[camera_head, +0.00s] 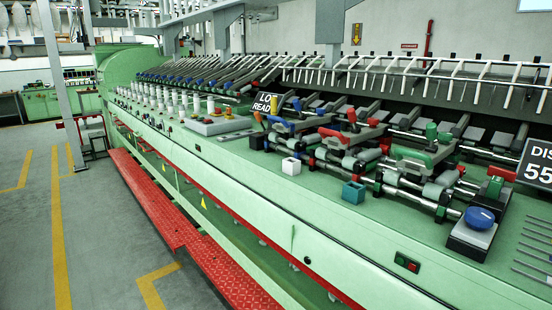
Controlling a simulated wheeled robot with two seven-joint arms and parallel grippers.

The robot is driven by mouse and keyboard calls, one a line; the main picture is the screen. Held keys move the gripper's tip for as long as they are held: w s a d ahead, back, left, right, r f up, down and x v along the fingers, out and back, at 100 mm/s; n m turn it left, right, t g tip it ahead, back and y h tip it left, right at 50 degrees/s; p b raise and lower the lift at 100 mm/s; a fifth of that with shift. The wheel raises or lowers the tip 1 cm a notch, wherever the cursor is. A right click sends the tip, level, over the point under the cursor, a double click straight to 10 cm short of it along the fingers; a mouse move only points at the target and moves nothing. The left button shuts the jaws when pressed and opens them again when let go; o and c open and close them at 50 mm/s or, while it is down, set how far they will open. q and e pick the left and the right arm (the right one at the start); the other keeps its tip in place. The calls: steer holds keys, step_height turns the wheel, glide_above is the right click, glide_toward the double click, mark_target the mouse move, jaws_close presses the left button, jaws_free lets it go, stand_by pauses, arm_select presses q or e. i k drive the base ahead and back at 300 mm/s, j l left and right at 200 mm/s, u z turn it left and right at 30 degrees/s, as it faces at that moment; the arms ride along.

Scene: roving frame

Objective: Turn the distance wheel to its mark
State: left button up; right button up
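A blue round knob (479,217), which looks like the distance wheel, sits on a grey and black block (472,241) at the right front of the green machine. Its mark and its turned position are too small to tell. A black sign (537,163) with white letters "DIS" and "55" stands behind it, cut off by the right picture edge. Neither of my grippers shows in the head view.
The long green machine (300,215) runs from the right front to the far left. A teal box (353,192) and a white box (291,167) stand on its ledge. Another black sign (265,103) stands farther back. Red steps (150,195) run along its base. The grey floor at left is clear.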

mark_target(478, 218)
steer(key=l+z, duration=0.1)
steer(key=z, duration=0.3)
steer(key=l+z, duration=0.15)
steer(key=z, duration=0.25)
steer(key=l+z, duration=0.15)
steer(key=z, duration=0.25)
